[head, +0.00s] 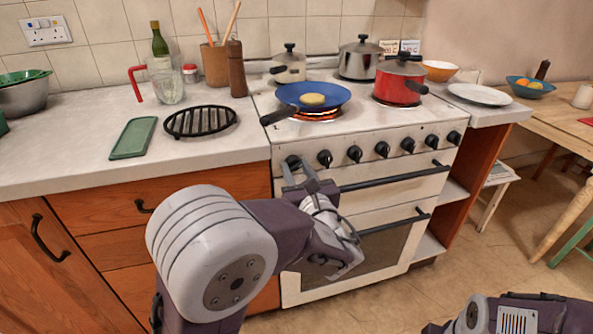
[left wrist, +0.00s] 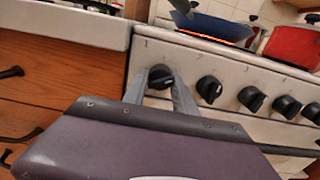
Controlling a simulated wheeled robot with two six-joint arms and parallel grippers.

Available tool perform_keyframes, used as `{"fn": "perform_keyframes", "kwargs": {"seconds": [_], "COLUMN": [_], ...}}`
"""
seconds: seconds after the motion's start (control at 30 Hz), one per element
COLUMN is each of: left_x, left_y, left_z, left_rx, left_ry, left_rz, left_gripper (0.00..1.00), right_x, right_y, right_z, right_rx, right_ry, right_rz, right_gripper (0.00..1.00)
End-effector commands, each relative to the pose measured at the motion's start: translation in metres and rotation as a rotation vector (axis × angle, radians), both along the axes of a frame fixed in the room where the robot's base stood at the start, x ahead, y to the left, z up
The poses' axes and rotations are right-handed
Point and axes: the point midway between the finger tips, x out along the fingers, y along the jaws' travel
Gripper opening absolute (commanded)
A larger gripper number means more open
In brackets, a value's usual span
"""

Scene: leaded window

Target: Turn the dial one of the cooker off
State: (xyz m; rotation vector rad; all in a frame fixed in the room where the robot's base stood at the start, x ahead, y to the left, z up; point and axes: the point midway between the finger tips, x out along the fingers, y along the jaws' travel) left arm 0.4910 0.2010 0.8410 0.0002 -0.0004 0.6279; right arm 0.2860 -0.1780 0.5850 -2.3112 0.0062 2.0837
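Dial one (left wrist: 161,77) is the leftmost black knob on the white cooker's front panel, under a "1" mark in the left wrist view. It also shows in the head view (head: 293,161). My left gripper (head: 299,170) is in front of this dial, its fingers apart. In the left wrist view the fingers (left wrist: 160,88) stand on either side of the knob, which shows between their tips; I cannot tell whether they touch it. The cooker (head: 360,132) has a glowing red ring under the blue frying pan (head: 335,94). My right gripper is out of view.
Further black dials (head: 324,157) run to the right, close to dial one. Oven handles (head: 395,178) stick out below. A red pot (head: 398,88) stands on the hob. The pan's handle (head: 279,115) points left over the hob edge. A wooden cabinet (head: 100,213) is at left.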

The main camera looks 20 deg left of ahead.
Motion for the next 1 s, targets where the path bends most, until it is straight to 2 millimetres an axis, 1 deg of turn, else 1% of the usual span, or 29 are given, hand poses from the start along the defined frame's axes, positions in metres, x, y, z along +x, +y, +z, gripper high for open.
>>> {"fn": "perform_keyframes", "kwargs": {"seconds": [0.03, 0.07, 0.1, 0.27, 0.47, 0.67, 1.0], "left_x": [0.0, 0.0, 0.0, 0.0, 0.0, 0.0, 0.0], "left_y": [0.0, 0.0, 0.0, 0.0, 0.0, 0.0, -0.001], "left_z": [0.0, 0.0, 0.0, -0.001, -0.003, -0.006, -0.008], "left_rx": [0.0, 0.0, 0.0, -0.006, -0.057, -0.173, -0.434], "left_ry": [0.0, 0.0, 0.0, -0.004, -0.04, -0.126, -0.314], "left_rz": [0.0, 0.0, 0.0, 0.0, 0.0, 0.001, 0.001], "left_gripper": [0.1, 0.02, 0.0, 0.0, 0.0, 0.0, 0.0], "right_x": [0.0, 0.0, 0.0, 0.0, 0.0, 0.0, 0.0], "right_y": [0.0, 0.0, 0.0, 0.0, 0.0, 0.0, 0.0], "right_z": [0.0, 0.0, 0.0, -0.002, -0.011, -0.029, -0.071], "right_rx": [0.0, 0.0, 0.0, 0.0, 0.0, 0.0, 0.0], "right_ry": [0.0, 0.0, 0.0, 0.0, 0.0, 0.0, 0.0], "right_rz": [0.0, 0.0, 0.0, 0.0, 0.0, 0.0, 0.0], "right_gripper": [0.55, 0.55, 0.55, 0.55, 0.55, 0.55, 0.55]}}
